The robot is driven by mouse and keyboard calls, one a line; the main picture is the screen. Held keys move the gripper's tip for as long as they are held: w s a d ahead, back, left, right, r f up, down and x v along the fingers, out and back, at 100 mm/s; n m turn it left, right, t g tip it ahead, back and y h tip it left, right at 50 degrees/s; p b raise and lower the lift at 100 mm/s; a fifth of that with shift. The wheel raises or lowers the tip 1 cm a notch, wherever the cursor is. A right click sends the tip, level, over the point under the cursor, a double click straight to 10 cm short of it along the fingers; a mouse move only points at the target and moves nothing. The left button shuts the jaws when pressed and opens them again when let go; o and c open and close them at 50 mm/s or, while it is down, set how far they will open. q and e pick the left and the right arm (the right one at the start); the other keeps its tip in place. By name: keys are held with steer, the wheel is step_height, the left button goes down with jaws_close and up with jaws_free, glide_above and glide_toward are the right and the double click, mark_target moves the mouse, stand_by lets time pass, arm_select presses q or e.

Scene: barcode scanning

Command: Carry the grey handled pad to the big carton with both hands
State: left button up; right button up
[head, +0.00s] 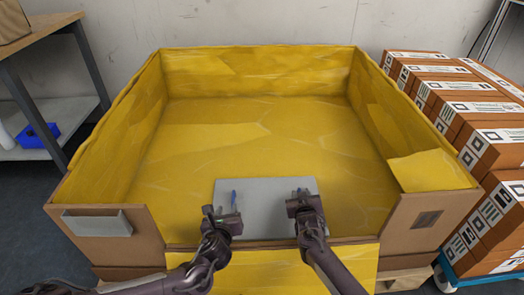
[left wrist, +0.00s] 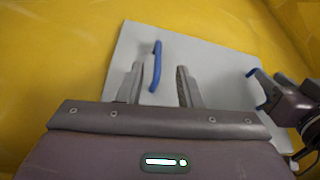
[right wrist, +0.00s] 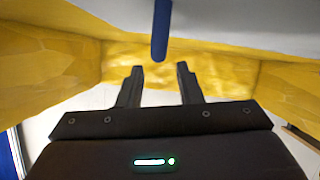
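The grey pad (head: 265,205) is inside the big carton (head: 103,250) with the yellow lining, close to its front wall. Whether it rests on the carton's floor I cannot tell. My left gripper (head: 228,208) is over the pad's left part. Its fingers are apart, and a blue handle (left wrist: 156,66) stands between them, nearer the left finger in the left wrist view. My right gripper (head: 303,198) is at the pad's right part. Its fingers are apart with a gap, and the other blue handle (right wrist: 161,30) shows beyond and between the fingertips.
Stacked labelled boxes (head: 460,105) stand to the right of the carton. A shelf table (head: 45,30) with a blue bin (head: 38,135) is at the left. A yellow flap (head: 430,170) folds over the right wall. The carton's floor behind the pad is clear.

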steer(key=shift+r, duration=0.35)
arm_select(q)
steer(key=shift+s+r, duration=0.15)
steer(key=shift+s, duration=0.25)
arm_select(e)
step_height(320, 180, up, 9)
arm_select(q)
steer(key=shift+r, duration=0.1)
arm_select(e)
steer(key=shift+r, duration=0.2)
